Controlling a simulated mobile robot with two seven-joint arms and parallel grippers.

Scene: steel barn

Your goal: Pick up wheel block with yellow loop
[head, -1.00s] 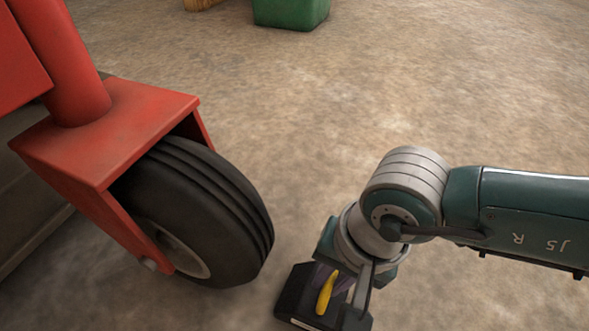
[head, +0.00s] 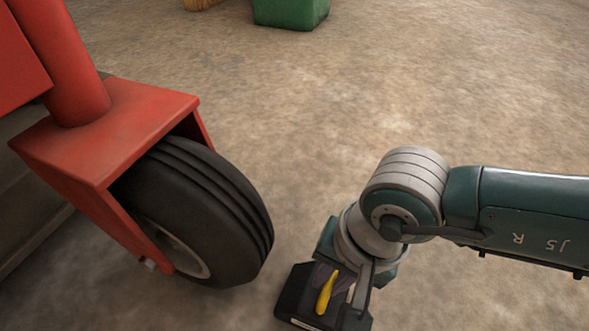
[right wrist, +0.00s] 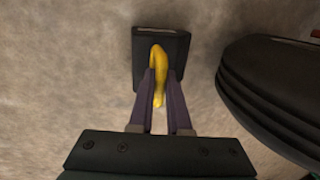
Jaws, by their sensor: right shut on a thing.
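The wheel block (head: 292,302) is a black block with a pale label on one edge. It is at the bottom centre of the head view, and the right wrist view shows it at the top centre (right wrist: 177,48). Its yellow loop (head: 325,293) stands up between the purple fingers of my right gripper (right wrist: 161,84). The right gripper is shut on the loop, with the block beyond the fingertips. I cannot tell whether the block touches the floor. My left gripper is not in view.
A large black tyre (head: 222,215) in a red fork (head: 120,125) stands just left of the block. The tyre also fills the right side of the wrist view (right wrist: 275,90). A green container (head: 290,10) is far back. The concrete floor (head: 330,110) between is clear.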

